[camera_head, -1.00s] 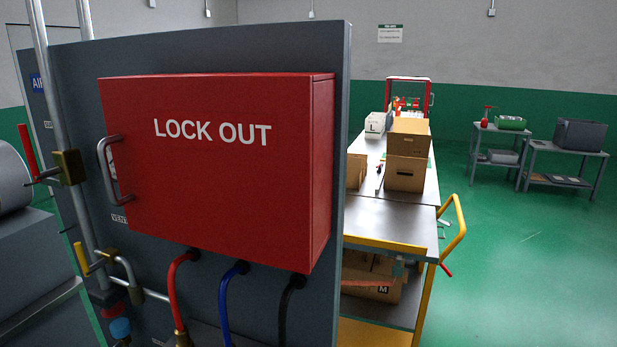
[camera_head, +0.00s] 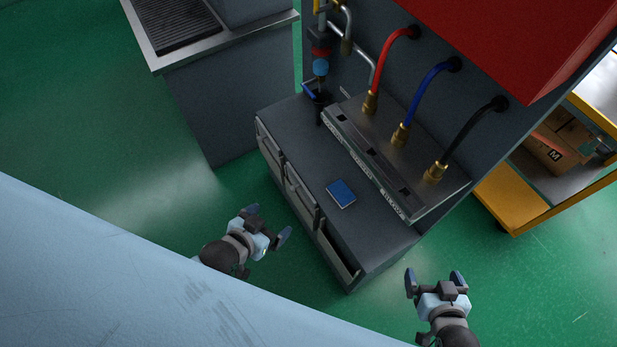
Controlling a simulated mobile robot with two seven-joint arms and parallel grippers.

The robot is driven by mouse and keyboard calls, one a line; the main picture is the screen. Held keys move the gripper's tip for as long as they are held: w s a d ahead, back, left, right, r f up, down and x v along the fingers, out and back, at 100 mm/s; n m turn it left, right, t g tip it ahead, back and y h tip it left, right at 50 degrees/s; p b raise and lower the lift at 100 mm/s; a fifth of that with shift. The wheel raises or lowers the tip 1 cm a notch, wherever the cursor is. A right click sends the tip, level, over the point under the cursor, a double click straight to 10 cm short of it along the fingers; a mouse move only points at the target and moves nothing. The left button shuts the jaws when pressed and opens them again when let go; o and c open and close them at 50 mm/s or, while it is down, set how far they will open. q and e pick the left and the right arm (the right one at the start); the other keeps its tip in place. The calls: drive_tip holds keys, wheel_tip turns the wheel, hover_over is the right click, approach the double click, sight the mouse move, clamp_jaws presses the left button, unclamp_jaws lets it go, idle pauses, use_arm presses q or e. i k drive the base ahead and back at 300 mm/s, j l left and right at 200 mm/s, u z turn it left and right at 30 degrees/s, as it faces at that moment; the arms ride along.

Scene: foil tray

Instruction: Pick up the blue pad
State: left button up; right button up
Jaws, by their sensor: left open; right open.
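The blue pad (camera_head: 341,193) lies flat on the dark grey top of a low cabinet (camera_head: 377,238), near its front edge and in front of the hose rail. My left gripper (camera_head: 269,224) is open and empty, in front of the cabinet and to the lower left of the pad. My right gripper (camera_head: 434,280) is open and empty, to the lower right of the pad beyond the cabinet's right end. Neither gripper touches the pad. Nothing hides the pad.
A metal rail (camera_head: 365,158) with red (camera_head: 386,55), blue (camera_head: 424,90) and black (camera_head: 465,134) hoses stands behind the pad. The red box (camera_head: 515,35) overhangs at upper right. A yellow cart (camera_head: 511,197) stands right. A grey unit (camera_head: 225,100) stands left.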

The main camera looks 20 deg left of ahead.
sight(341, 194)
drive_tip(key=u, duration=0.25)
drive_tip(key=k+j+z, duration=0.1)
drive_tip(key=j, duration=0.3)
drive_tip(key=j+z, duration=0.15)
drive_tip(key=j, duration=0.4)
drive_tip(key=k+j+z, duration=0.15)
drive_tip(key=j, duration=0.35)
drive_tip(key=i+j+z, duration=0.1)
drive_tip(key=j, duration=0.25)
drive_tip(key=i+j+z, duration=0.15)
drive_tip(key=j, duration=0.2)
drive_tip(key=i+j+z, duration=0.1)
drive_tip(key=j, duration=0.25)
drive_tip(key=i+j+z, duration=0.3)
drive_tip(key=i+j, duration=0.35)
drive_tip(key=i, duration=0.1)
